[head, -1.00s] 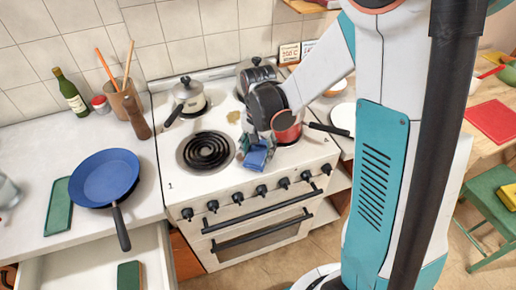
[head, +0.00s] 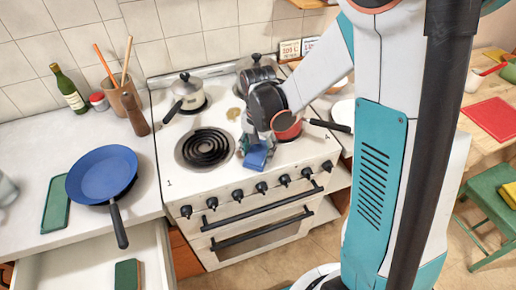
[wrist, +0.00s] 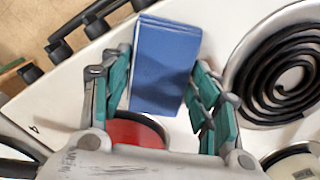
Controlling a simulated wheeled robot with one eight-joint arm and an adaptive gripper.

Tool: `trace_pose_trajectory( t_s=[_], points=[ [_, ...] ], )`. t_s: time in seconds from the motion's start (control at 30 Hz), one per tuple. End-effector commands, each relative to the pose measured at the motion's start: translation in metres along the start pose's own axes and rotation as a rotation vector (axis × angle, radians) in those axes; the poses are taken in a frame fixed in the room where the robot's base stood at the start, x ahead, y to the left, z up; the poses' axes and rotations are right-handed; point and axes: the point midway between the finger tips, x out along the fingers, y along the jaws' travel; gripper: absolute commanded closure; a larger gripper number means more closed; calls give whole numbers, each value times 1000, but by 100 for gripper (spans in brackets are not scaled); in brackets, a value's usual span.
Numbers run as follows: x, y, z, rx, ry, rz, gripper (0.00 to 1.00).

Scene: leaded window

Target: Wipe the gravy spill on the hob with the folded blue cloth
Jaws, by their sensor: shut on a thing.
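The folded blue cloth (head: 257,156) is at the front of the white hob (head: 180,147), between the front coil burner and the red pan. My gripper (head: 247,150) is shut on it. In the wrist view the blue cloth (wrist: 165,65) stands between the teal finger pads of my gripper (wrist: 160,85). The brown gravy spill (head: 234,114) is on the hob top behind the cloth, between the burners. I cannot tell whether the cloth touches the hob.
The red pan (head: 288,130) sits close to my gripper on the right, its dark handle pointing right. The black coil burner (head: 205,147) is left of the cloth. A lidded pot (head: 187,92) stands at the back left. Knobs (head: 237,195) line the stove's front.

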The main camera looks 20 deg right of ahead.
Motion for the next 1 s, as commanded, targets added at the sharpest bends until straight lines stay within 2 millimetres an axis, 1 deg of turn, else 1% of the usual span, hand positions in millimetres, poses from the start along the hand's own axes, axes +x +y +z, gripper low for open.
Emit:
trace_pose_trajectory(
  t_s=[0.13, 0.33, 0.7, 1.0],
  points=[
    [3, 0, 0, 0, 0, 0, 63],
    [2, -3, -3, 0, 0, 0, 63],
    [1, -21, -24, 0, 0, 0, 63],
    [1, -28, -32, 0, 0, 0, 63]
  ],
)
